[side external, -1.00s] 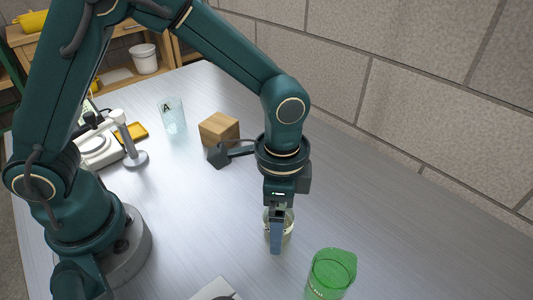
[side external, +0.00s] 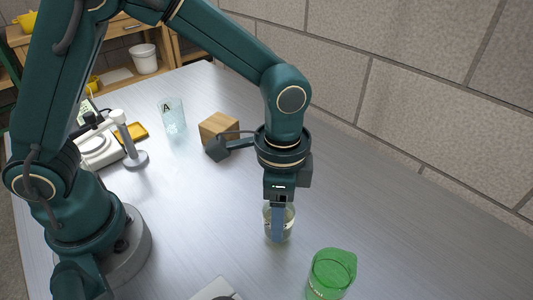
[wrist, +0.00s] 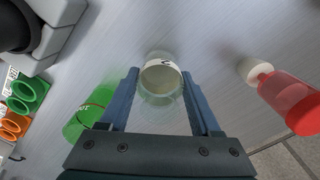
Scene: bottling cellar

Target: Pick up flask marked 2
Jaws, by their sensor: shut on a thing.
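A small clear glass flask (side external: 288,228) with pale contents is between the blue fingers of my gripper (side external: 278,238) in the side view. In the wrist view the flask (wrist: 160,88) sits between the two fingertips of my gripper (wrist: 164,78), which is shut on it. A dark mark shows on its pale band, partly cut off and hard to read, so I cannot confirm a 2. The flask looks roughly upright. I cannot tell clearly how far its base is above the table.
A green beaker (side external: 332,273) stands close by at front right. A glass marked A (side external: 173,118), a wooden block (side external: 219,129) and a scale (side external: 97,150) are farther back. A red bottle (wrist: 289,102) shows in the wrist view.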

